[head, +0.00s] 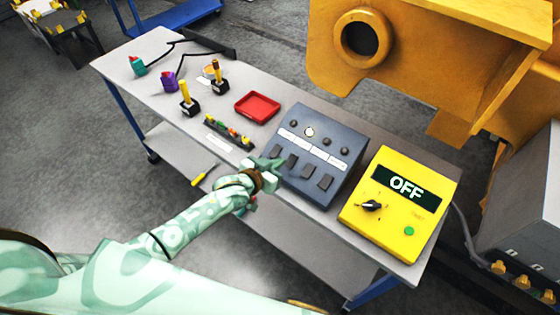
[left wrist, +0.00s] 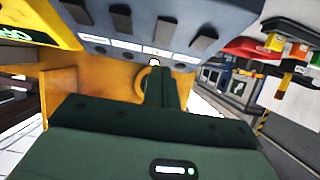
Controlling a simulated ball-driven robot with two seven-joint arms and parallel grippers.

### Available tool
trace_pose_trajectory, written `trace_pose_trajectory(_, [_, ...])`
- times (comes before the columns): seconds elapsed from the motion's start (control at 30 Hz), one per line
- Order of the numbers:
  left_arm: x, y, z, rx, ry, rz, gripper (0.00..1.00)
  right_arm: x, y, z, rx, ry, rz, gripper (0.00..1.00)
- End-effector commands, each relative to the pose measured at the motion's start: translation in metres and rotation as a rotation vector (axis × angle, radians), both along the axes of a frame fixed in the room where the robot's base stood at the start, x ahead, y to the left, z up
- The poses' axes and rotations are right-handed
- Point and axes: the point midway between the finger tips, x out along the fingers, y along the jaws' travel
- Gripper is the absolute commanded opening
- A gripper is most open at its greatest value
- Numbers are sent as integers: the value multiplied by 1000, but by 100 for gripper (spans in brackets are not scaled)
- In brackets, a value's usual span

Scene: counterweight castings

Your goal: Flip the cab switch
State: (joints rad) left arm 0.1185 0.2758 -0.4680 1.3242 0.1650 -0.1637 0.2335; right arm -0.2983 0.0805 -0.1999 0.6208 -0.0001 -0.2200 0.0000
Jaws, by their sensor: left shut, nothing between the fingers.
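A blue-grey control box (head: 322,140) stands on the table, with a row of dark rocker switches (head: 308,170) below white labels and a row of round knobs or lamps, one of them pale and bright. The label writing is too small to read, so I cannot tell which is the cab switch. My left gripper (head: 266,170) is shut and empty at the box's left front corner, close to the leftmost switch; whether it touches is unclear. In the left wrist view, the dark green fingers (left wrist: 160,85) point toward the box (left wrist: 200,52). My right gripper is not in view.
A yellow box (head: 385,225) with an OFF display, black knob and green button stands right of the control box. A red tray (head: 257,107), joysticks (head: 188,100) and a small strip of coloured parts (head: 228,134) lie left. A large yellow casting (head: 430,50) looms behind.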

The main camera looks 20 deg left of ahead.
Motion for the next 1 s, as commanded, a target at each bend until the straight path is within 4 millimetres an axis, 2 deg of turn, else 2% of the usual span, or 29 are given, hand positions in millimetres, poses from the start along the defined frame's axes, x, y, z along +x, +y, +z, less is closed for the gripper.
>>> trace_pose_trajectory(0.03, [-17,6,-2,2,8,-1,0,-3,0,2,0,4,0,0])
trace_pose_trajectory(0.1, [-33,11,-1,1,8,-1,0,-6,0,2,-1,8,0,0])
trace_pose_trajectory(0.3, [-69,24,5,3,6,-1,0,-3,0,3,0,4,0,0])
trace_pose_trajectory(0.4, [-80,29,7,2,5,0,0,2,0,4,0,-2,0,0])
trace_pose_trajectory(0.6, [-90,32,9,2,4,-1,0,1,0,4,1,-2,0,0])
trace_pose_trajectory(1.0, [-90,32,9,2,3,0,0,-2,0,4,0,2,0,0])
